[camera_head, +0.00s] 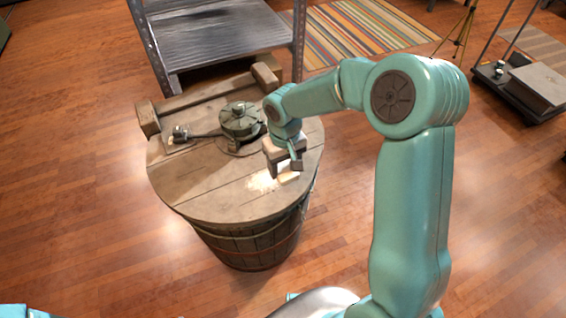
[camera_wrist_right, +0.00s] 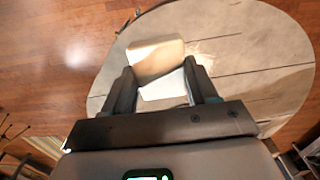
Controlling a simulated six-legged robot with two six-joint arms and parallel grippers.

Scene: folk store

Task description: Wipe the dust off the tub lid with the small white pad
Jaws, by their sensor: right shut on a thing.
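A round wooden tub (camera_head: 248,245) has a plank lid (camera_head: 205,195) on top. A pale patch of dust (camera_head: 262,181) lies on the lid near its front right; faint pale streaks (camera_wrist_right: 208,46) show beside the pad in the wrist view. My right gripper (camera_head: 286,167) is over this part of the lid, pointing down, shut on the small white pad (camera_head: 289,177). In the wrist view the pad (camera_wrist_right: 156,58) sits between the two fingers. It is at the lid's surface or just above it; I cannot tell which. My left gripper is not in view.
A dark green metal fitting (camera_head: 240,121) with a rod stands on the lid behind the gripper. A wooden bar (camera_head: 205,95) runs along the lid's back. A grey metal shelf (camera_head: 215,40) stands behind the tub. Floor left of the tub is clear.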

